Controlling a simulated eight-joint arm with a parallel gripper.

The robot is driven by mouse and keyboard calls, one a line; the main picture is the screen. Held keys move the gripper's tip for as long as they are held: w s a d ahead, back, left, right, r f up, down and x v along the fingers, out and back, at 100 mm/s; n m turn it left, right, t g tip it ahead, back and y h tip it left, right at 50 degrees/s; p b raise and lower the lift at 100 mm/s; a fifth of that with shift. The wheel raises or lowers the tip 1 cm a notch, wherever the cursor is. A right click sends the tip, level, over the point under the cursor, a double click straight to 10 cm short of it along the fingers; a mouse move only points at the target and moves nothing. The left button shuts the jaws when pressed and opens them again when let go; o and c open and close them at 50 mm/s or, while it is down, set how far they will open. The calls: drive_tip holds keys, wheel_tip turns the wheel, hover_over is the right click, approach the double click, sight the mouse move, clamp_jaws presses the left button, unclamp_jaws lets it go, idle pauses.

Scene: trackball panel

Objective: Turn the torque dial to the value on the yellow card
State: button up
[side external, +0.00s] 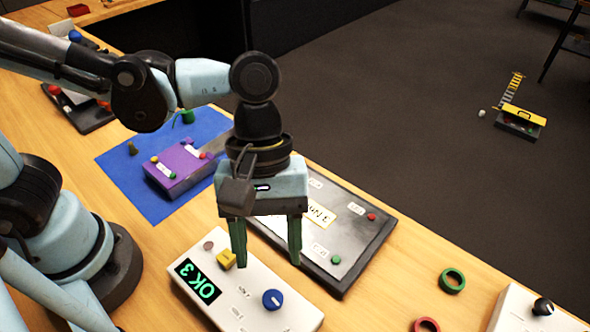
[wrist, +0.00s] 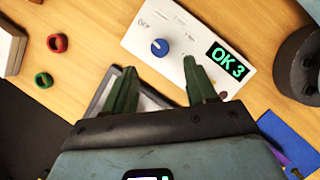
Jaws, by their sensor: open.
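A blue dial (side external: 272,299) with a white pointer mark sits on a white box (side external: 220,309). It also shows in the wrist view (wrist: 160,47). The box's dark display (side external: 197,281) reads "OK 3" in green, also in the wrist view (wrist: 228,60). A pale card with a yellowish edge (side external: 320,213) lies on the dark-framed grey panel; it seems to read "3 N" and more, partly hidden by my gripper. My gripper (side external: 266,255) is open and empty, fingers pointing down, above the area between box and panel. In the wrist view (wrist: 160,76) the dial lies beyond the fingertips, apart from them.
The grey panel (side external: 355,240) carries red and green buttons. Green (side external: 452,281) and red (side external: 427,325) rings lie right. Another white box with a black knob (side external: 543,306) stands far right. A purple box (side external: 180,168) sits on a blue mat.

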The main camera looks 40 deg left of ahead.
sight(272, 297)
drive_tip(key=shift+x, duration=3.45)
drive_tip(key=c, duration=1.1)
